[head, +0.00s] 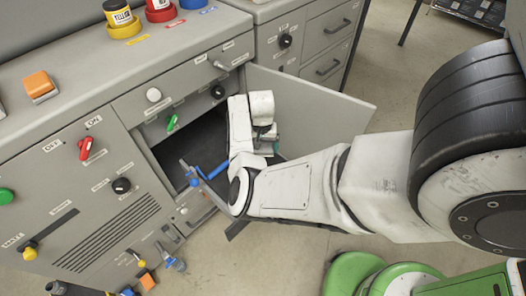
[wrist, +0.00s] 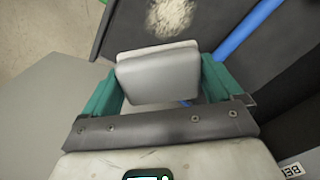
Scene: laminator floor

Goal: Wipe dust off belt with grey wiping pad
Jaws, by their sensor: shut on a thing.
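The grey wiping pad (wrist: 157,78) is held between the teal fingers of my gripper (wrist: 160,90) in the wrist view. The dark belt (wrist: 130,25) lies just beyond the pad. A pale patch of dust (wrist: 172,17) sits on the belt, ahead of the pad's far edge. I cannot tell whether the pad touches the belt. In the head view the dark belt (head: 186,138) shows inside the open cabinet bay. My gripper (head: 270,146) is at the bay's right side, mostly hidden by my wrist; pad and dust are not visible there.
A blue bar (wrist: 245,30) runs beside the belt, and also shows in the head view (head: 217,170). The open grey door (head: 315,105) stands right behind my gripper. The panel left of the bay carries a red switch (head: 85,148) and several knobs.

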